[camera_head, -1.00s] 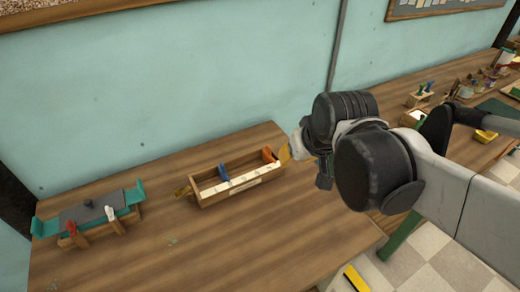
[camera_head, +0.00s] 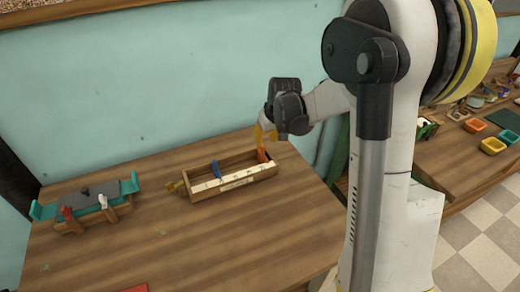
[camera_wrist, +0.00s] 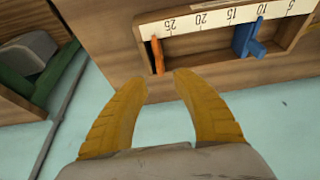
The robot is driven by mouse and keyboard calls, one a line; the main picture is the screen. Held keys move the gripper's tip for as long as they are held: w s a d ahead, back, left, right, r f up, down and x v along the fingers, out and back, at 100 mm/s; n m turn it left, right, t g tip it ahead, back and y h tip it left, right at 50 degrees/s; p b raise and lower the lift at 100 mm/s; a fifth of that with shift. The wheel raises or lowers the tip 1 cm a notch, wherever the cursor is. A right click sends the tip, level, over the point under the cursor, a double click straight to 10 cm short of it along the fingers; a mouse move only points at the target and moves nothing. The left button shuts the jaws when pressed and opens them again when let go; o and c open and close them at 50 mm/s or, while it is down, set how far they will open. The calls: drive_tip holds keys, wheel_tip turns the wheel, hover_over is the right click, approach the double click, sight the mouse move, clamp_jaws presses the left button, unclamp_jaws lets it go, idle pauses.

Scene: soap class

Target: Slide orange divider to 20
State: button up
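The wooden box (camera_head: 198,196) with a white number scale (camera_head: 232,181) stands on the table. Its orange divider (camera_head: 262,154) is at the right end in the head view. In the wrist view the scale (camera_wrist: 184,22) appears upside down, and the orange divider (camera_wrist: 156,54) sits just past the 25 mark. The blue divider (camera_head: 216,169) also shows in the wrist view (camera_wrist: 248,38), between about 15 and 10. My gripper (camera_wrist: 174,82) is open and empty. Its yellow fingers are close to the orange divider, with no clear contact.
A teal-handled wooden device (camera_head: 95,200) with red and white clamps stands on the left of the table (camera_head: 200,240). A red object (camera_head: 137,288) shows at the front edge. The teal wall is close behind the box. The table's middle is clear.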

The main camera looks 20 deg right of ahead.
sight(263, 147)
drive_tip(key=b+x, duration=0.2)
drive_tip(key=x, duration=0.5)
clamp_jaws()
